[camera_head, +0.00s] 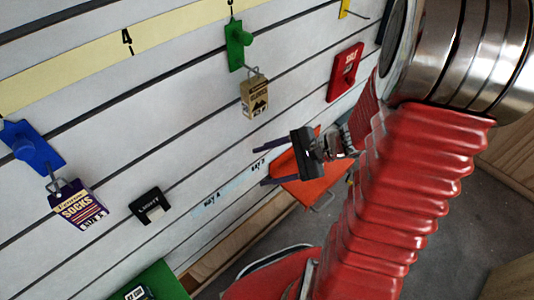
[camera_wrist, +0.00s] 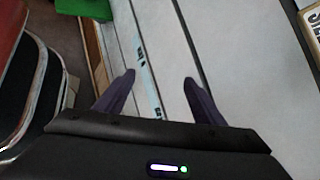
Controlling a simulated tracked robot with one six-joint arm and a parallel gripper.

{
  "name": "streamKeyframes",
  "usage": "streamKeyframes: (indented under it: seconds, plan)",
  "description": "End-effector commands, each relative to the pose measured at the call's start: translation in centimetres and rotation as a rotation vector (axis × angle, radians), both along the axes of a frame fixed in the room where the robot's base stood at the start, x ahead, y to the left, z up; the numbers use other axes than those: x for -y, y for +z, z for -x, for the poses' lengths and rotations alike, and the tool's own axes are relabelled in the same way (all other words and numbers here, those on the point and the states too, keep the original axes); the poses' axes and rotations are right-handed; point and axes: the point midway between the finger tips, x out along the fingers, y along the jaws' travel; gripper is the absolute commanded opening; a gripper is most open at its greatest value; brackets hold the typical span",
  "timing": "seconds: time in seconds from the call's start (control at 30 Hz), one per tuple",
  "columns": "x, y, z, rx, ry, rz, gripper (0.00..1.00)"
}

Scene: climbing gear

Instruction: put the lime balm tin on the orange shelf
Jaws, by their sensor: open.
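The orange shelf (camera_head: 318,188) is on the slatted wall in the head view, partly hidden behind my gripper (camera_head: 262,166). My gripper is open, with its two dark purple fingers apart and pointing left in front of the wall. In the wrist view the fingers of my gripper (camera_wrist: 159,80) are apart with nothing between them, only white wall slats beyond. I cannot make out a lime balm tin in either view.
A green shelf (camera_head: 168,276) with a small dark-and-white item is at the bottom; its green also shows in the wrist view (camera_wrist: 84,9). Socks (camera_head: 78,206) and a tan pack (camera_head: 254,95) hang from hooks. A black clip (camera_head: 150,206) and red holder (camera_head: 345,72) are on the wall.

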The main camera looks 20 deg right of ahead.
Motion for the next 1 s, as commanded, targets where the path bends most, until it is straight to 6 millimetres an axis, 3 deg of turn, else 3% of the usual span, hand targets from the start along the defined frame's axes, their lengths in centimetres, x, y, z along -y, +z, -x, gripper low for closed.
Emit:
streamKeyframes:
  seconds: [0.2,0.43,1.0]
  plan:
    - [-3.1,2.3,2.2,0.049,0.243,0.190,0.63]
    - [-4.9,4.3,4.6,0.112,0.473,0.401,0.63]
    - [-5.1,10.6,8.1,0.354,0.912,0.980,0.63]
